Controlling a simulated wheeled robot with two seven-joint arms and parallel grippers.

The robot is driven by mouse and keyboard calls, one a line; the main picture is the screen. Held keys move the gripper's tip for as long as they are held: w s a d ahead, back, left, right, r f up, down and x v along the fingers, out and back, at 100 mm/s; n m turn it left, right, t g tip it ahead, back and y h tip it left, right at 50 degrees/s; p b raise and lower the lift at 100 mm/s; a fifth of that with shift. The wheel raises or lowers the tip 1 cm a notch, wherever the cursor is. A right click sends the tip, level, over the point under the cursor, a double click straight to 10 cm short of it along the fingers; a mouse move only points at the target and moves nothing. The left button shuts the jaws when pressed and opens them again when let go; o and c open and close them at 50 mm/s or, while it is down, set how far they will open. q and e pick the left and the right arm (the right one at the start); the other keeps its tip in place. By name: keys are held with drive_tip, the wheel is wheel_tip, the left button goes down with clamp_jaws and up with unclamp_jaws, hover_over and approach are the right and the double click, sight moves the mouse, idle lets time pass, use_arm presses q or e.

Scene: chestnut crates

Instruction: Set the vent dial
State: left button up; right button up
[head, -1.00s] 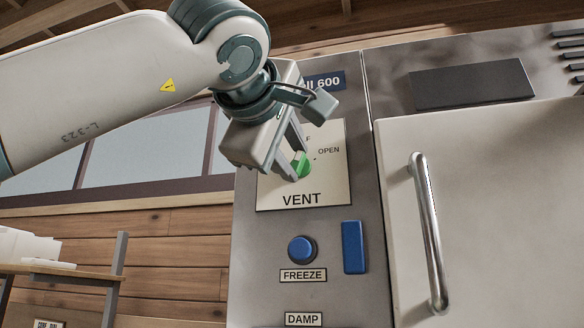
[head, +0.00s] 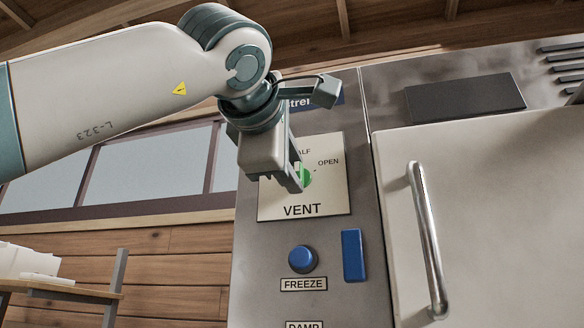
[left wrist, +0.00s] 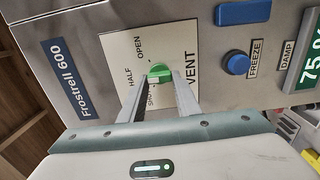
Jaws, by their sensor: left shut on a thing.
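The vent dial (head: 307,177) is a green knob on a cream plate (head: 331,196) marked VENT, on the grey machine front. OPEN and part of HALF can be read on the plate in the head view. My left gripper (head: 299,180) is shut on the dial and covers much of it. In the left wrist view the green dial (left wrist: 160,72) sits between the two fingertips (left wrist: 163,78), with OPEN, HALF and a partly hidden third label beside it. I cannot tell which label the dial points to. My right gripper is not in view.
Below the plate are a round blue FREEZE button (head: 302,259) and a blue rectangular block (head: 354,255). A door with a long metal handle (head: 428,240) is to the right. A wooden shelf (head: 70,291) stands at the lower left.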

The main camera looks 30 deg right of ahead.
use_arm(q)
drive_tip(key=o, duration=1)
drive_tip(key=shift+o, duration=0.2)
drive_tip(key=shift+a, duration=0.1)
drive_tip(key=b+v, duration=0.4)
drive_tip(key=v, duration=1.3)
drive_tip(key=shift+s, duration=0.2)
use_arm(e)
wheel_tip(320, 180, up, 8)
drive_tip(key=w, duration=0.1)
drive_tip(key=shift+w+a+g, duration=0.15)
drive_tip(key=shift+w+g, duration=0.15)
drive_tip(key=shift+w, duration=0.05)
use_arm(q)
drive_tip(key=shift+w+f, duration=0.1)
